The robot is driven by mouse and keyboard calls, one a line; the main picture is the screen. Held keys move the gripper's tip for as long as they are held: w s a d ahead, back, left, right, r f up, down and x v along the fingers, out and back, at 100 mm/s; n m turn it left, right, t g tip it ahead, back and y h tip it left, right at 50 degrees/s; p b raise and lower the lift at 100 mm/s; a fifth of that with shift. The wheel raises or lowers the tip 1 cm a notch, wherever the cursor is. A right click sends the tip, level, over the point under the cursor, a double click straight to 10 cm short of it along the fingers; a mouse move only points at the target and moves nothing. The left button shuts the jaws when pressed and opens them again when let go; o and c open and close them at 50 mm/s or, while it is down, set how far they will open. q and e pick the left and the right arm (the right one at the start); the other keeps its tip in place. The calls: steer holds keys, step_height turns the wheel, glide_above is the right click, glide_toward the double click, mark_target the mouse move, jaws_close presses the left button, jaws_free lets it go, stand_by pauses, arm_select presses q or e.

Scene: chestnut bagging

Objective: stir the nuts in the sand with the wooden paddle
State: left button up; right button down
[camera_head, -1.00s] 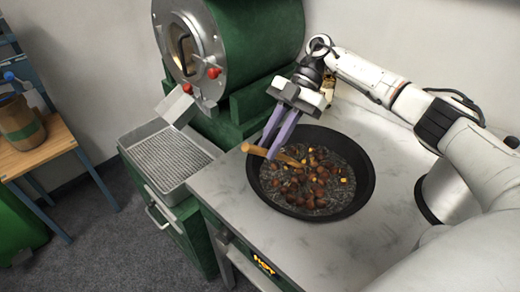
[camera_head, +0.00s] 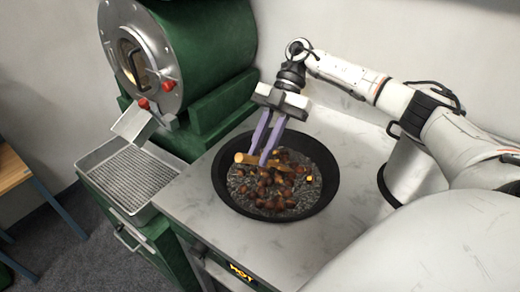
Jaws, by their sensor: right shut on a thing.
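The black pan (camera_head: 226,193) stands on the grey counter and holds dark grainy sand (camera_head: 298,201) with many brown nuts (camera_head: 272,188) heaped in its middle. My right gripper (camera_head: 266,157) reaches down over the back left of the pan. My left gripper is out of view.
A green roasting drum (camera_head: 205,50) with a round metal front and red knobs stands behind left. Below its chute is a metal tray with a mesh bottom (camera_head: 132,180). The marble counter (camera_head: 365,185) is clear right of the pan. A wall rises behind.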

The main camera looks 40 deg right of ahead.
step_height(320, 180, up, 12)
stand_by(0.9)
